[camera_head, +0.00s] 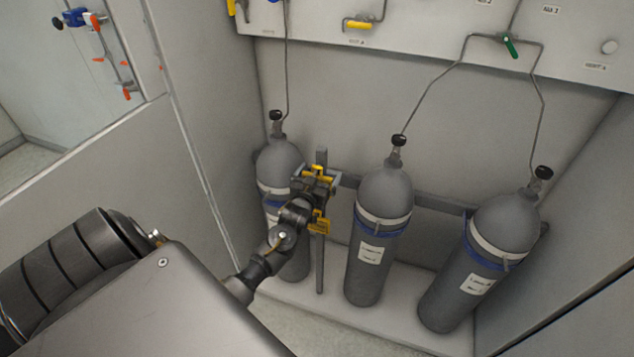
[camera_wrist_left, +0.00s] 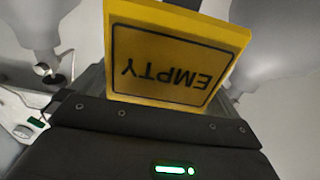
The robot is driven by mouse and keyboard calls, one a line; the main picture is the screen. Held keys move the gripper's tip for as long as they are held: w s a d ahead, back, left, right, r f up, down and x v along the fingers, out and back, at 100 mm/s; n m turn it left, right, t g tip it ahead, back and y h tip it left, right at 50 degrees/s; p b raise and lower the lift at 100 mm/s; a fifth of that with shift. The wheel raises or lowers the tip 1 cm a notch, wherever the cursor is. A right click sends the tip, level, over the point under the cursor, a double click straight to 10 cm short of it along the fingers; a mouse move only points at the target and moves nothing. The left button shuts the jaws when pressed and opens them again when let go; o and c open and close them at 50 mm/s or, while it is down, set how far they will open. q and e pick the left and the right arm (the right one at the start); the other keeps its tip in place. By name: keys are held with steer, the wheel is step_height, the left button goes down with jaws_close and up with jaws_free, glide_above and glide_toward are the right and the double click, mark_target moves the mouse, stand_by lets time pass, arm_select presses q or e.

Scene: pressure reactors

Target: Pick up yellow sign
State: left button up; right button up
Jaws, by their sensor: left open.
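The yellow sign (camera_wrist_left: 172,62) fills the upper middle of the left wrist view, with a black border and the word EMPTY upside down. It stands directly in front of my left gripper's dark body. In the head view my left gripper (camera_head: 318,182) is at the rail between the left and middle cylinders, open. Yellow pieces show around it there, and a yellow plate (camera_head: 320,226) shows just below. The arm and gripper hide part of this area, so I cannot tell whether the fingers touch the sign. My right gripper is not in view.
The left grey cylinder (camera_head: 279,160) is partly behind my gripper. The middle cylinder (camera_head: 384,190) and right cylinder (camera_head: 505,225) stand to the right, strapped to a grey rail (camera_head: 440,204). Thin pipes rise to the panel (camera_head: 420,35). A side wall is at left.

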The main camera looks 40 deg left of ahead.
arm_select(q)
steer(key=c, duration=0.7)
steer(key=shift+c, duration=0.2)
steer(key=r+b+v, duration=0.1)
steer(key=b+v, duration=0.4)
steer(key=v, duration=1.3)
steer(key=shift+r, duration=0.2)
